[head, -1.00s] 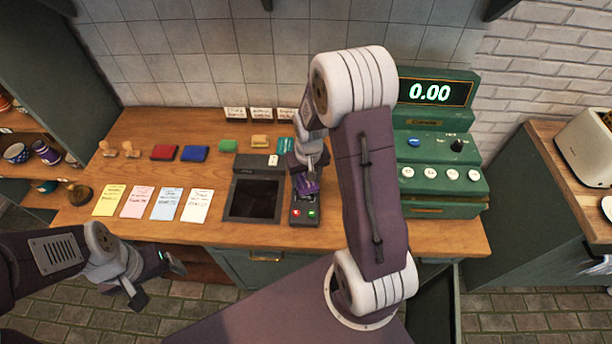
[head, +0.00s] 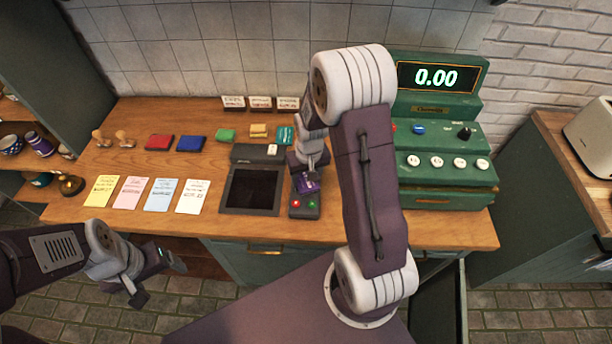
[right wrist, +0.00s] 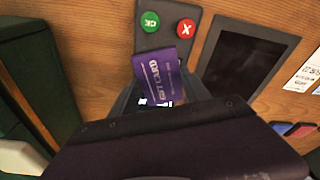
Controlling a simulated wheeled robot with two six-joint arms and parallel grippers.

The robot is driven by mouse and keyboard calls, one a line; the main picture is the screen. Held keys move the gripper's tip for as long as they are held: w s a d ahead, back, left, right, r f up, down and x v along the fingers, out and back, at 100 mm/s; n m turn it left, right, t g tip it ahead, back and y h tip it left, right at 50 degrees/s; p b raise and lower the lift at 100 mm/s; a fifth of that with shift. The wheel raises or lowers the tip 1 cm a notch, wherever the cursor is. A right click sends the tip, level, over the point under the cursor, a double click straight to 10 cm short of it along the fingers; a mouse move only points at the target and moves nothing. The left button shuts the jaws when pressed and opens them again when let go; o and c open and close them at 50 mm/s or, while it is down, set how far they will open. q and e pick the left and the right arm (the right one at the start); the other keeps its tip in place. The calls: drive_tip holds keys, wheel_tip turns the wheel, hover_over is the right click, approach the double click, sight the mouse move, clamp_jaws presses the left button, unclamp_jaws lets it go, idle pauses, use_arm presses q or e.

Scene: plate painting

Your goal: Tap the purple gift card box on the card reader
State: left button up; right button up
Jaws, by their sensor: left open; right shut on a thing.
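The purple gift card box (head: 307,184) is held in my right gripper (head: 308,172), low over the card reader (head: 304,211). In the right wrist view the purple box (right wrist: 162,72) juts out from the shut gripper (right wrist: 155,100), its "GIFT CARD" lettering showing. It covers part of the dark card reader (right wrist: 152,37), below the green OK and red X buttons. I cannot tell whether box and reader touch. My left gripper (head: 158,280) is open and empty in front of the counter.
A dark screen pad (head: 250,191) lies left of the reader. The green cash register (head: 440,165) stands to the right, showing 0.00. Coloured notes (head: 145,194), red and blue pads (head: 175,143) and wooden stamps (head: 112,138) are on the counter's left.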

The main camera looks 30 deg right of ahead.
idle(0.5)
wheel_tip(320, 180, up, 10)
drive_tip(key=p, duration=0.9)
drive_tip(key=shift+n, duration=0.8)
drive_tip(key=a+f+b, duration=0.2)
drive_tip(key=b, duration=0.1)
drive_tip(key=a+f+b, duration=0.2)
drive_tip(key=f+b, duration=0.1)
drive_tip(key=b, duration=0.1)
drive_tip(key=shift+s+a+f+b, duration=0.15)
drive_tip(key=shift+a+f+b, duration=0.05)
drive_tip(key=shift+f+b, duration=0.15)
drive_tip(key=shift+s+a+f+b, duration=0.65)
drive_tip(key=shift+a+b, duration=0.15)
drive_tip(key=shift+s+a, duration=0.25)
drive_tip(key=shift+s, duration=0.3)
drive_tip(key=shift+s+a, duration=0.2)
drive_tip(key=shift+s, duration=0.35)
drive_tip(key=shift+s+d, duration=0.1)
drive_tip(key=shift+f, duration=0.1)
